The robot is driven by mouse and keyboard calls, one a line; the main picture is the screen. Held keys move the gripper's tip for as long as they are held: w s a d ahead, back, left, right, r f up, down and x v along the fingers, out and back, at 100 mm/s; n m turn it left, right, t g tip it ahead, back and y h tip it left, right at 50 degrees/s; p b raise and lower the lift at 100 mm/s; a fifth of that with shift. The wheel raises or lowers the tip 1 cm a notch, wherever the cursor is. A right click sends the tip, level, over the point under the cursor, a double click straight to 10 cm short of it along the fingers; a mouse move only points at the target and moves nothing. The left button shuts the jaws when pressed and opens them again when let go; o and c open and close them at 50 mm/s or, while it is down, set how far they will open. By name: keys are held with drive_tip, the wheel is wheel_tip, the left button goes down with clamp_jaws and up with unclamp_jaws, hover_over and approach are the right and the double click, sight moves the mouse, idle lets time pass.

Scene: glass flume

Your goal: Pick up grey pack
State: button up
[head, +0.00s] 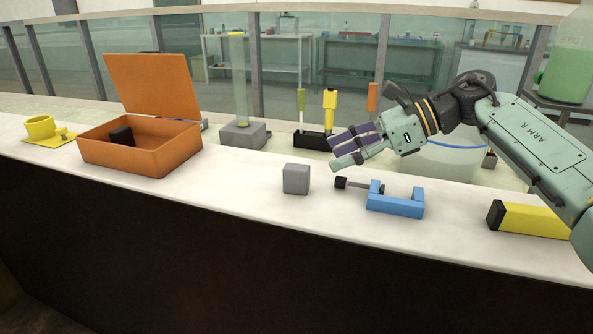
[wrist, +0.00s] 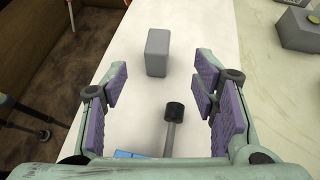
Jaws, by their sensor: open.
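The grey pack (head: 296,179) is a small upright grey block on the white counter, left of the blue clamp. It also shows in the wrist view (wrist: 157,53), beyond my fingertips and roughly centred between them. My gripper (head: 340,150) is open and empty, above the counter to the right of the pack and apart from it. In the wrist view my gripper (wrist: 160,80) shows its purple finger pads spread wide, with nothing between them but the counter and the clamp's screw below.
The blue clamp (head: 397,206) with its dark screw knob (wrist: 174,110) lies right of the pack. A yellow block (head: 535,219) lies right. The counter's front edge is close; bare counter lies left of the pack.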

sight(300, 167)
drive_tip(key=x, duration=0.4)
drive_tip(key=shift+s+a+r, duration=0.1)
drive_tip(key=shift+s+r, duration=0.05)
drive_tip(key=shift+s, duration=0.1)
drive_tip(key=p+x, duration=0.2)
drive_tip(key=x, duration=0.2)
drive_tip(key=shift+w+a, duration=0.15)
drive_tip(key=shift+a, duration=0.25)
drive_tip(key=shift+w+a+f, duration=0.1)
drive_tip(key=shift+a+f, duration=0.2)
drive_tip(key=shift+a, duration=0.1)
drive_tip(key=shift+c, duration=0.6)
clamp_jaws()
